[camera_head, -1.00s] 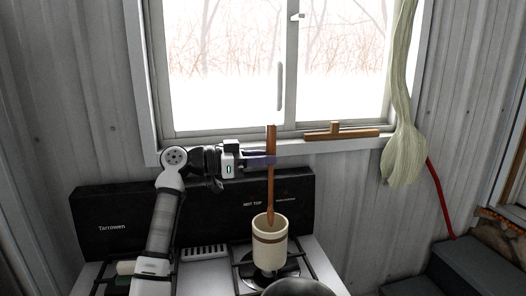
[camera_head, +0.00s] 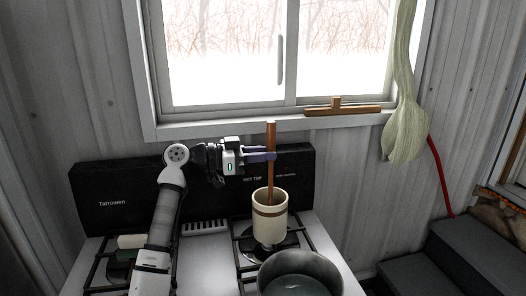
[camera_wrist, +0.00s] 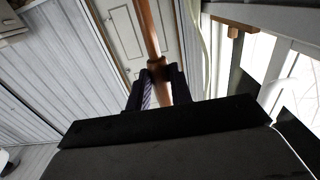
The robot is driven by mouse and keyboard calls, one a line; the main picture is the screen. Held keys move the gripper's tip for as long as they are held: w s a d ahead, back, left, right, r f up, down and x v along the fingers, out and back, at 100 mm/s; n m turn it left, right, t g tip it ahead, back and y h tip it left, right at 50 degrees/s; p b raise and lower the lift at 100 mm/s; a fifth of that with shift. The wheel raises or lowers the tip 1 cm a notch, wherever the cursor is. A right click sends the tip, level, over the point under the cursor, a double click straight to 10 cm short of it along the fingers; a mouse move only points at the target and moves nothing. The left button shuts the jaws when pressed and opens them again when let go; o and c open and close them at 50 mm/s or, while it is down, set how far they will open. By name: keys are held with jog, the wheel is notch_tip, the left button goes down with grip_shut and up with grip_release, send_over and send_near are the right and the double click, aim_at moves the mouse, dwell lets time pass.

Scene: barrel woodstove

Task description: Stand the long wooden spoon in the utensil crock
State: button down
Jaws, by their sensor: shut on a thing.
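The long wooden spoon (camera_head: 271,137) is upright, held by my gripper (camera_head: 270,155) partway up its handle. My gripper is shut on it and comes in from the left, above the cream utensil crock (camera_head: 270,226) with a brown band. The crock stands on the right side of the stove. The spoon's lower part is inside the crock's mouth, and its bottom end is hidden by the wall, so I cannot tell whether it touches the base. In the wrist view the spoon (camera_wrist: 149,30) passes between the dark fingers (camera_wrist: 160,88).
A grey pot (camera_head: 300,272) stands close in front of the crock. The black stove back panel (camera_head: 120,198) rises behind. A wooden-handled tool (camera_head: 342,110) lies on the window sill, and a pale hanging bundle (camera_head: 405,135) is at the right.

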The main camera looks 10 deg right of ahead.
jog(key=c, duration=1.2)
grip_release()
jog(key=shift+o, duration=0.2)
jog(key=shift+a, duration=0.15)
jog(key=a+b, duration=0.4)
jog(key=a, duration=0.9)
jog(key=shift+a+r, duration=0.15)
jog(key=shift+a, duration=0.1)
